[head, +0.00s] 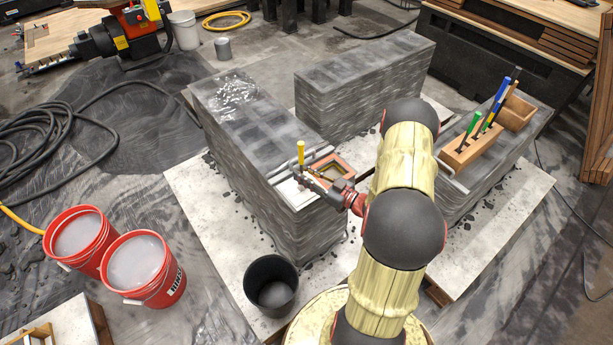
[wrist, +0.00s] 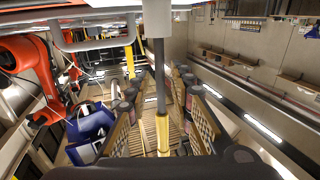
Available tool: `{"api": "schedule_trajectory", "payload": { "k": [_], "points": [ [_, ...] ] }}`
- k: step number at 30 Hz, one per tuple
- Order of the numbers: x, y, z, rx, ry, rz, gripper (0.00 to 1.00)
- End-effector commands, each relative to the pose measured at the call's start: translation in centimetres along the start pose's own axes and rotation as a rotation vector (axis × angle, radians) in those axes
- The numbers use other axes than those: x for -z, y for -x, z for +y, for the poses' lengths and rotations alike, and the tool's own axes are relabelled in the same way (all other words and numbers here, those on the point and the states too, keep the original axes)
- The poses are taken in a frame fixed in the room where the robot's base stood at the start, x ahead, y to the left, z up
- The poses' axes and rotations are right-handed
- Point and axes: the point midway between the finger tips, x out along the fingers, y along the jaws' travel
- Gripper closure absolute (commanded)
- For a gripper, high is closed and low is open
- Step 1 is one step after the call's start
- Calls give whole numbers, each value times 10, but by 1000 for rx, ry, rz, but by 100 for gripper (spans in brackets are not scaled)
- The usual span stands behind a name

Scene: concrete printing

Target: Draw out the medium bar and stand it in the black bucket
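A bar with a yellow upper part (head: 301,152) stands upright at the front end of the left grey block. My gripper (head: 303,178) is at this bar, reaching in from the right. In the wrist view a grey and yellow bar (wrist: 162,130) runs between my two fingers (wrist: 158,88), with visible gaps on both sides, so the gripper looks open around it. Its far end meets a pale block (wrist: 157,18). A wooden holder (head: 468,155) on the right block carries green, blue and dark bars (head: 500,92). Which bar is medium is unclear. The black bucket (head: 258,272) stands upright on the floor board.
The left printed block (head: 245,115) rises just behind the bucket. A small wooden frame (head: 331,172) lies beside my gripper. A wooden box (head: 517,113) stands behind the holder. Two red buckets (head: 145,268) stand at the left. The board around the black bucket holds scattered dark crumbs.

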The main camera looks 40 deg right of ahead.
Motion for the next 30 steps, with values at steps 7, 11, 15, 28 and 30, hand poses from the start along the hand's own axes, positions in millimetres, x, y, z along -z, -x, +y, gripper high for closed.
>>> {"api": "schedule_trajectory", "payload": {
  "k": [7, 11, 15, 28, 30],
  "points": [
    [-2, -37, -1, 4, 1, -1, 77],
    [-1, -49, -1, 3, 0, -1, 77],
    [0, -54, 0, 0, 0, -1, 77],
    [0, -55, 0, 0, 0, -1, 88],
    [0, -55, 0, 0, 0, -1, 92]
  ]
}}
